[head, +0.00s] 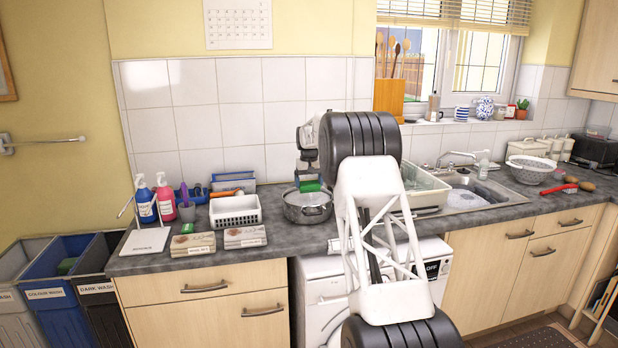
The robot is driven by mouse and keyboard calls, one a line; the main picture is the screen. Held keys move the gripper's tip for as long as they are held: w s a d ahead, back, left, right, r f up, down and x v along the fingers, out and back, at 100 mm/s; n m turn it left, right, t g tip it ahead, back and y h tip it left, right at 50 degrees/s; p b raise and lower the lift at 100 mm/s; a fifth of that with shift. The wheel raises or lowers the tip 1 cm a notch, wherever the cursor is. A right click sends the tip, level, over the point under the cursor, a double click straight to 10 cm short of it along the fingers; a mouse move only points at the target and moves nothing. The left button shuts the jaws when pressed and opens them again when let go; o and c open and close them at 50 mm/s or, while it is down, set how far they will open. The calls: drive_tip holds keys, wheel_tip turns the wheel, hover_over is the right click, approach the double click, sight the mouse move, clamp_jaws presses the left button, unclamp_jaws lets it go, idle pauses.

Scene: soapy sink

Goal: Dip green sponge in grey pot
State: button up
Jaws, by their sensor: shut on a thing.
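The green sponge (309,186) is held in my gripper (308,179), just above the grey pot. My gripper is shut on it, and its fingers are small and partly dark in the head view. The grey pot (307,212) stands on the dark worktop against the tiled wall, with a handle on its side and a pale surface inside. The sponge is over the pot's back rim area; I cannot tell whether it touches the contents. My arm hides the area right of the pot.
A white basket (235,211) stands just left of the pot, with boxes (193,244) in front. Blue and pink bottles (146,204) stand further left. A dish rack (424,190) and the sink (465,196) lie to the right, partly behind my arm.

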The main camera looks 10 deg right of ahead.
drive_tip(key=shift+f, duration=4.05)
drive_tip(key=shift+r, duration=5.85)
